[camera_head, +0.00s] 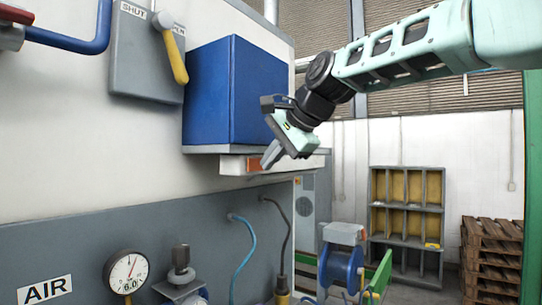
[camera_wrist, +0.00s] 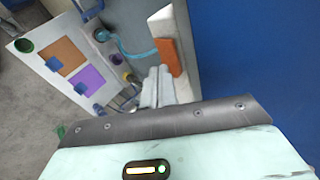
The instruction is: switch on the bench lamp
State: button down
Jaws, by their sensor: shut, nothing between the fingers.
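A pale bar-shaped fixture (camera_head: 234,166), which looks like the bench lamp, is mounted under the shelf below a blue box. An orange piece (camera_head: 254,165), perhaps its switch, sits on its front face. In the wrist view the same orange piece (camera_wrist: 169,57) lies just beyond and right of my fingertips, on the pale fixture (camera_wrist: 172,24). My gripper (camera_head: 268,158) is shut and empty, its fingers pointing down and left close to the orange piece. My shut fingers also show in the wrist view (camera_wrist: 157,76). I cannot tell whether they touch it, or whether the lamp is lit.
The blue box (camera_head: 236,92) stands on the shelf right above the fixture, close to my wrist. A grey switch box with a yellow lever (camera_head: 172,50) is on the wall to the left. A gauge (camera_head: 126,271) and hoses (camera_head: 245,255) are below. Open room lies to the right.

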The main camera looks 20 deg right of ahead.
jog(key=shift+w, duration=0.25)
jog(key=shift+a, duration=0.1)
jog(key=shift+s+a, duration=0.5)
jog(key=shift+a, duration=0.1)
jog(key=shift+d, duration=0.1)
